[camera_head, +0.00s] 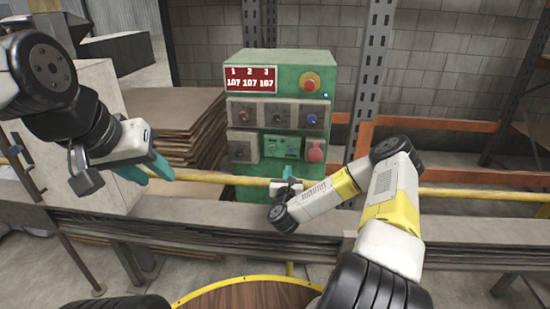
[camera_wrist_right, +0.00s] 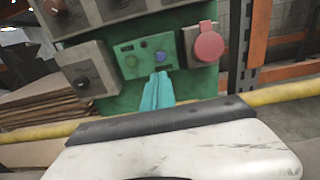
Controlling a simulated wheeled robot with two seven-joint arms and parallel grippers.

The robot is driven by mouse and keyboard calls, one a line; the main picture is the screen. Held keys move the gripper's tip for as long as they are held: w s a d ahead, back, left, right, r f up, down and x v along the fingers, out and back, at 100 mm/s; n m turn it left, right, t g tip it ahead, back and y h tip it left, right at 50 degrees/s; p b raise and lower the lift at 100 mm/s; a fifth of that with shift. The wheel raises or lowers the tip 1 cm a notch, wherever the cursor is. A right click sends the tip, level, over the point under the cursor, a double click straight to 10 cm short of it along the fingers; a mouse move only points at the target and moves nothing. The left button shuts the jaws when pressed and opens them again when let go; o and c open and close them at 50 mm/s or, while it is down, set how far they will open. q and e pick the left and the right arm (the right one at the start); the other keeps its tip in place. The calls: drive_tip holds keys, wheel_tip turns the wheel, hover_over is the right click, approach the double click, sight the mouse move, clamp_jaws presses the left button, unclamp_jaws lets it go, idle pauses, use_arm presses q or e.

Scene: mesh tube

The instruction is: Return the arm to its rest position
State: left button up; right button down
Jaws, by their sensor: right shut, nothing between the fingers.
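My right arm (camera_head: 388,205) reaches from the lower right toward the green control cabinet (camera_head: 290,58). Its gripper (camera_head: 288,172) is small in the head view, in front of the cabinet's lower part. In the right wrist view the teal fingers of my right gripper (camera_wrist_right: 158,78) are together and empty, and they overlap the lower edge of the small green button panel (camera_wrist_right: 145,57). I cannot tell whether they touch it. My left gripper (camera_head: 158,172) hangs at the left with teal fingers pointing right and down; its opening is unclear.
A yellow rail (camera_head: 455,195) runs across in front of the cabinet, above a grey ledge (camera_head: 480,235). The cabinet carries knobs, a red socket (camera_head: 315,152) and a red button (camera_head: 310,82). Stacked brown sheets (camera_head: 170,105) stand left of it. An orange rack beam (camera_head: 430,122) is at right.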

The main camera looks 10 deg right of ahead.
drive_tip(key=a+r+n+g+y, duration=0.3)
drive_tip(key=a+r+n+y, duration=0.65)
drive_tip(key=n, duration=1.05)
drive_tip(key=s+d+r+n+g+h, duration=0.3)
drive_tip(key=s+r+n+g, duration=0.3)
drive_tip(key=s+r+n, duration=1.1)
drive_tip(key=s+d+r+n+g, duration=0.1)
drive_tip(key=s, duration=0.9)
drive_tip(key=s+r+n+g, duration=0.1)
drive_tip(key=s+r, duration=0.1)
drive_tip(key=s, duration=0.8)
drive_tip(key=shift+s+d+n, duration=0.25)
drive_tip(key=shift+d+n, duration=0.05)
drive_tip(key=shift+d, duration=0.1)
